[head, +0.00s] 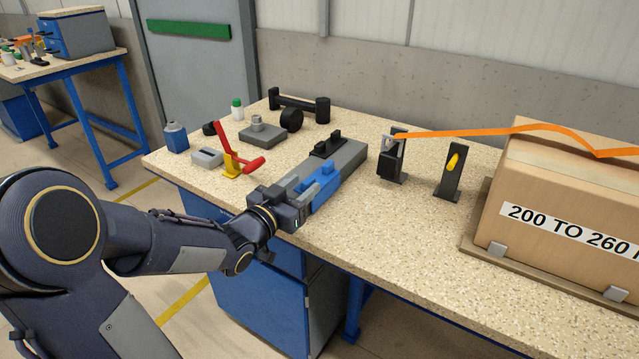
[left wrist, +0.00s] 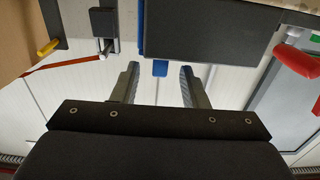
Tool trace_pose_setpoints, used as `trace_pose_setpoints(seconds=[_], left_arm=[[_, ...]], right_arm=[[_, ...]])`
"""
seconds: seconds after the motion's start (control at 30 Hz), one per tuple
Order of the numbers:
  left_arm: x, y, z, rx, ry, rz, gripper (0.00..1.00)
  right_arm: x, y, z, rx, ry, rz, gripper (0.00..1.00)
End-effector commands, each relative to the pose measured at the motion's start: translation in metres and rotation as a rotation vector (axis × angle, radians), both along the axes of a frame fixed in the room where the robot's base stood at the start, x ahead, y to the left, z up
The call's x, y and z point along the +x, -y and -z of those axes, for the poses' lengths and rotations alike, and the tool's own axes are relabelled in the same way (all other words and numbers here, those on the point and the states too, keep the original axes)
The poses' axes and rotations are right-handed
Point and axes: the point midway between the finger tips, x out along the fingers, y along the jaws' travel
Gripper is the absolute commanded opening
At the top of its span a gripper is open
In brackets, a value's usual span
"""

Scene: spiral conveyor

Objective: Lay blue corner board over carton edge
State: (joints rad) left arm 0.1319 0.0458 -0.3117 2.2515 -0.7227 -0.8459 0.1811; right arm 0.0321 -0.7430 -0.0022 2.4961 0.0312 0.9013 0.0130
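My right gripper is not in view.
The carton sits on a brown base (head: 480,243) with metal clips. Between it and the blue piece stand a black strap holder (head: 393,160) and a black post with a yellow handle (head: 453,163). A red-handled tool (head: 235,160) is left. The bench front is clear.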

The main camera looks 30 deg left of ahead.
Motion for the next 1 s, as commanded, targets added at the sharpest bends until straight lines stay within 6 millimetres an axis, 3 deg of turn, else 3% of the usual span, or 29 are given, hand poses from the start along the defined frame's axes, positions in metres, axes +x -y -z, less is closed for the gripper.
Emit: trace_pose_setpoints(seconds=[0.2,0.5,0.8,1.0], left_arm=[[0.031,0.004,-0.001,0.001,-0.001,0.001,0.40],[0.036,0.004,-0.001,0.001,-0.001,0.000,0.40],[0.036,0.004,-0.001,0.001,-0.001,-0.001,0.01],[0.036,0.004,-0.001,0.001,0.000,-0.001,0.00]], right_arm=[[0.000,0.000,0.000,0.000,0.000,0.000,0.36],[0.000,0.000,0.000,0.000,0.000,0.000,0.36],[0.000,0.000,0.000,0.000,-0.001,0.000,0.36],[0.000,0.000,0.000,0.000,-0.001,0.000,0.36]])
